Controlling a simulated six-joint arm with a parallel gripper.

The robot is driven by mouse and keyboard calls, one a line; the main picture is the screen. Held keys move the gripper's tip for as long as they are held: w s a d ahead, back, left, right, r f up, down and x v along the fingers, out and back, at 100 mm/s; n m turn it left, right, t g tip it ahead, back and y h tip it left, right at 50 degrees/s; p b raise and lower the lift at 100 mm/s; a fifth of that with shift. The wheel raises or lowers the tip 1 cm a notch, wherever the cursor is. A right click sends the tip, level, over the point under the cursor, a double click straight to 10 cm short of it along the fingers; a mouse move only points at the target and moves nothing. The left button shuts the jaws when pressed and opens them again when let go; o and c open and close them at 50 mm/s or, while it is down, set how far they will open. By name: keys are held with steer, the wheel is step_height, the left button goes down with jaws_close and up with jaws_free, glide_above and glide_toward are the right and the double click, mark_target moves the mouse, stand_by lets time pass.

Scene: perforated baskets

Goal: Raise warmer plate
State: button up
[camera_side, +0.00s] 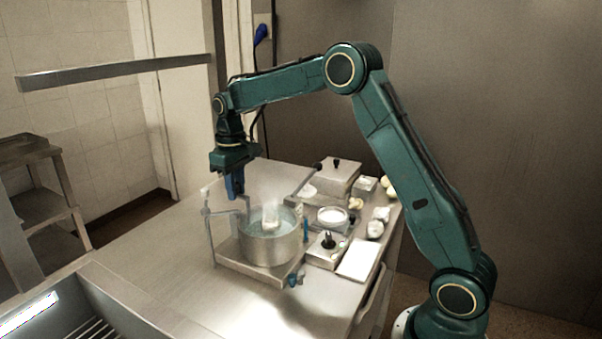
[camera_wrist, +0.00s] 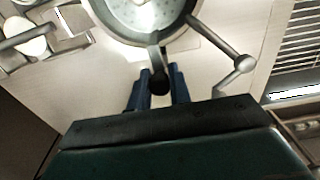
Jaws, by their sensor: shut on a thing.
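A round metal pot (camera_side: 272,247) stands on a flat metal base on the counter, with steam above it. A pale upright piece (camera_side: 270,212) shows inside it. In the wrist view, a speckled light-grey round surface (camera_wrist: 122,14) shows within its rim; I cannot tell if this is the warmer plate. My gripper (camera_side: 235,187) points down at the pot's back left side. The part between the fingers is partly hidden.
A grey bar with a ball end (camera_wrist: 243,64) juts beside the pot. To the pot's right stand a metal box (camera_side: 335,176), a small bowl (camera_side: 332,215), a control box (camera_side: 327,248) and a white board (camera_side: 359,260). The left counter (camera_side: 160,260) is clear.

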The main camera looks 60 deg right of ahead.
steer(key=shift+r, duration=1.1)
steer(key=o, duration=0.8)
steer(key=shift+c, duration=0.2)
steer(key=shift+r, duration=0.15)
steer(key=shift+r, duration=3.35)
